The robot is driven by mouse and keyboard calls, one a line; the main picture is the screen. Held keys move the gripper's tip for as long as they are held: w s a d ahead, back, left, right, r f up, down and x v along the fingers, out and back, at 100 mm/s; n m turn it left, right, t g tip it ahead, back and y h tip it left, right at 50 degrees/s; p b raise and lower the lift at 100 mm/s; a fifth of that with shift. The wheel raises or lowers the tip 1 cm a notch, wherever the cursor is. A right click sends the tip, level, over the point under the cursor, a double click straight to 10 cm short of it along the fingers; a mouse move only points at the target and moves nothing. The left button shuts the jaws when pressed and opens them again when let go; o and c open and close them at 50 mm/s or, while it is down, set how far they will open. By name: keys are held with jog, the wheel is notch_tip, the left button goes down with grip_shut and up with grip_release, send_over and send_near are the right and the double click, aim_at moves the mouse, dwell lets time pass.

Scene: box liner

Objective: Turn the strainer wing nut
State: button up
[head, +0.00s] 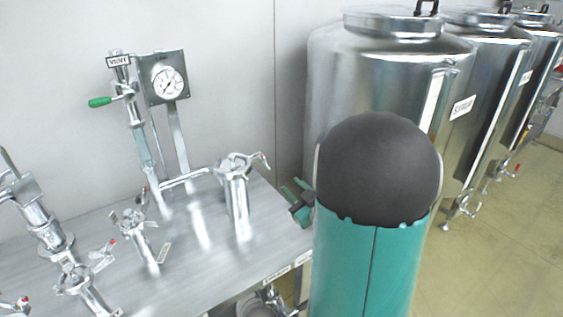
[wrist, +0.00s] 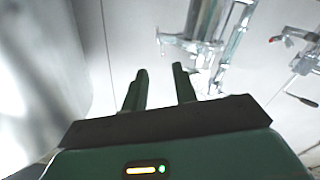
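The strainer (head: 235,200) is a shiny steel upright canister on the steel bench, with a pipe joining its left side. A small bent metal piece, which looks like the wing nut (head: 262,158), sticks out at the right of its lid. My gripper (head: 295,190) is to the right of the strainer, apart from it and lower than the lid, partly hidden by my arm. In the wrist view, its two green fingers (wrist: 161,84) stand apart with nothing between them. Steel fittings, apparently the strainer (wrist: 212,35), show beyond the fingers to the right; the wing nut is not clear there.
Large steel tanks (head: 350,75) stand at the right behind my arm. The wall is close behind the bench.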

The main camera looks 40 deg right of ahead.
aim_at(267, 164)
jog(key=w, duration=0.9)
jog(key=w+d, duration=0.1)
jog(key=w, duration=0.3)
jog(key=shift+w, duration=0.3)
grip_shut()
